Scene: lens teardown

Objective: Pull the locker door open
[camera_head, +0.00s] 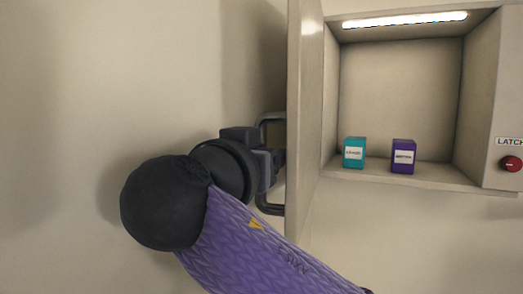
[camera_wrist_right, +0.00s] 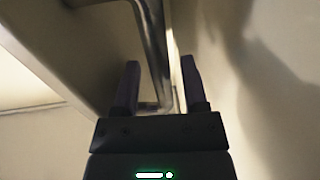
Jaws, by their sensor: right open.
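The locker door (camera_head: 305,120) stands swung open on the left side of the lit locker (camera_head: 430,60), seen nearly edge-on in the head view. Its dark bar handle (camera_head: 270,208) is on the door's left-facing side. My right gripper (camera_head: 279,160) is at the handle, with its arm reaching up from the bottom. In the right wrist view the handle bar (camera_wrist_right: 152,45) runs between the two fingers of my right gripper (camera_wrist_right: 160,64). The fingers are apart, not clamped on the bar. The door (camera_wrist_right: 80,60) is at the left there. My left gripper is not in view.
Inside the locker, a teal box (camera_head: 354,153) and a purple box (camera_head: 403,156) stand on the shelf. A red latch knob (camera_head: 511,163) is on the locker's right front, under a LATCH label. The bare wall (camera_head: 90,80) lies left of my arm.

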